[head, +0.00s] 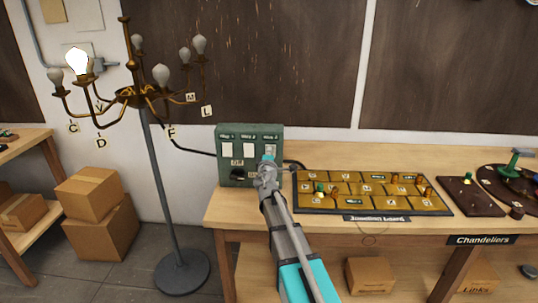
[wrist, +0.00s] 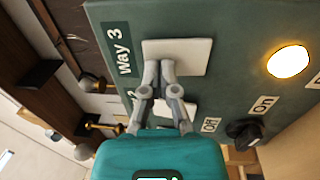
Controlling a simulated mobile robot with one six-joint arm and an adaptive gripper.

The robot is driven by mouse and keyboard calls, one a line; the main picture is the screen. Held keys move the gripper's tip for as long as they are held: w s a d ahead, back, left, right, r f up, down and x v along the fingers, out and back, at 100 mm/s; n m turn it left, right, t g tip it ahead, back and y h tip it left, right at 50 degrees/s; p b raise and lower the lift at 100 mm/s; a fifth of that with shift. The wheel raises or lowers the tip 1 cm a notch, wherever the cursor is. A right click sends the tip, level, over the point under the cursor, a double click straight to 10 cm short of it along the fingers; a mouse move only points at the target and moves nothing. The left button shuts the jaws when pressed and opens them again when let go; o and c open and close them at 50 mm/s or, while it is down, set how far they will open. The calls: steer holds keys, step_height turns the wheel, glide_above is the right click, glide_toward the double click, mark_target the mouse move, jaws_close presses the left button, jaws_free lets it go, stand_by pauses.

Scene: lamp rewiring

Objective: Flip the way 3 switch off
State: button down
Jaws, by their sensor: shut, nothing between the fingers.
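The dark green switch box (head: 222,170) stands on the workbench with three white rocker switches. The way 3 switch (wrist: 190,56) is a white plate beside its "Way 3" label (wrist: 116,49) in the wrist view. In the head view it is the rightmost switch (head: 271,149), its lower part covered by my arm. My gripper (wrist: 160,70) is shut and empty, its fingertips overlapping the edge of the way 3 plate. I cannot tell whether they touch it, nor which way the rocker is tilted. My gripper also shows in the head view (head: 268,163).
A black knob (wrist: 243,134) marked On and Off and a glowing lamp (wrist: 288,61) are on the panel. The chandelier (head: 130,95) has one lit bulb (head: 77,61); its other bulbs are dark. A gold compartment board (head: 345,176) lies right of the box.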

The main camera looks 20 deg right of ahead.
steer(key=shift+w+d+r, duration=0.1)
steer(key=shift+w+r, duration=0.05)
steer(key=shift+w, duration=0.1)
stand_by(0.4)
steer(key=s+a+r+p, duration=0.1)
steer(key=s+a, duration=0.1)
steer(key=s, duration=0.4)
steer(key=s+a+p, duration=0.1)
steer(key=s+a, duration=0.1)
steer(key=s, duration=0.5)
steer(key=shift+a+r, duration=0.35)
steer(key=shift+s, duration=0.1)
